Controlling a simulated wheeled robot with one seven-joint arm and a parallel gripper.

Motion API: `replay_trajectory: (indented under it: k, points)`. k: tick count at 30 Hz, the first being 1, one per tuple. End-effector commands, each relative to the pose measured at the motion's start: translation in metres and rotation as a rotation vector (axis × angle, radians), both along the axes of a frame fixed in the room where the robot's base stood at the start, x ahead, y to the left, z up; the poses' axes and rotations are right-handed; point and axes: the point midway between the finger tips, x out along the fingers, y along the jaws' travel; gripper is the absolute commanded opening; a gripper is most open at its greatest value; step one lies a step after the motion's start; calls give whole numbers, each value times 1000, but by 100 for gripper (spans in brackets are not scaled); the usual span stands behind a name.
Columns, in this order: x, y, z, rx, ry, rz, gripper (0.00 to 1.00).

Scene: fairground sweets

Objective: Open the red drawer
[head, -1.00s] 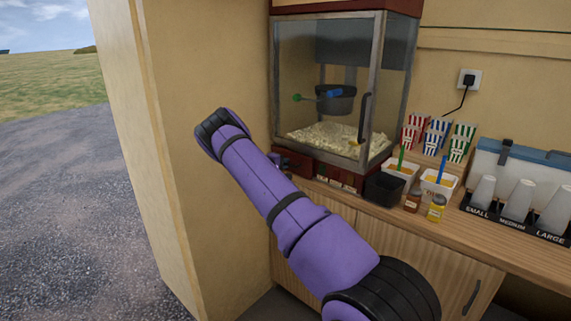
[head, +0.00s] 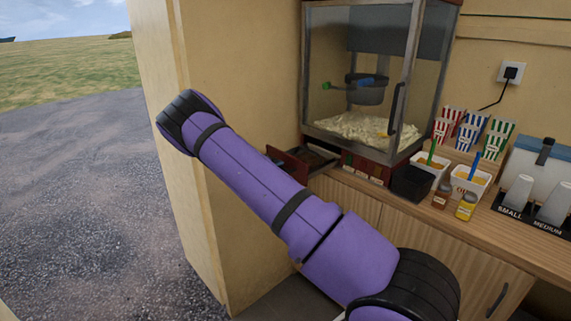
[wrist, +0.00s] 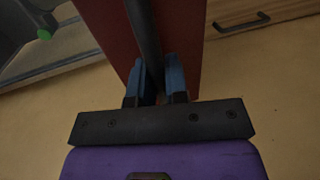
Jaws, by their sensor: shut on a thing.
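The red drawer (head: 286,161) is at the base of the popcorn machine. It stands pulled out, with its front panel clear of the machine and its dark inside (head: 320,157) showing. In the wrist view its red front (wrist: 187,45) fills the top middle, with a dark bar handle (wrist: 143,30) across it. My gripper (wrist: 155,78) has its blue fingers on both sides of this handle, shut on it. In the head view my arm hides the gripper and the handle.
The popcorn machine (head: 352,70) stands on the wooden counter (head: 400,215). A black bin (head: 411,184), sauce tubs, bottles and striped popcorn boxes stand to its right. A tan wall panel (head: 215,200) is close to my arm on the left, with open gravel beyond.

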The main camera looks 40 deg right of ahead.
Motion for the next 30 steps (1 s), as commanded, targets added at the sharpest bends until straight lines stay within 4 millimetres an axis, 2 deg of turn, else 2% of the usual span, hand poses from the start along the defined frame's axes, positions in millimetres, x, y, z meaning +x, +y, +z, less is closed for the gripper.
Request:
replay_trajectory:
  k: [5, 15, 16, 19, 30]
  points:
    - [-1, 9, -1, 1, 0, 0, 0]
    - [-1, 9, -1, 1, 0, 0, 0]
    - [-1, 9, -1, 1, 0, 0, 17]
    - [-1, 9, 0, 1, 0, 0, 39]
    - [-1, 14, 1, 0, 0, 1, 39]
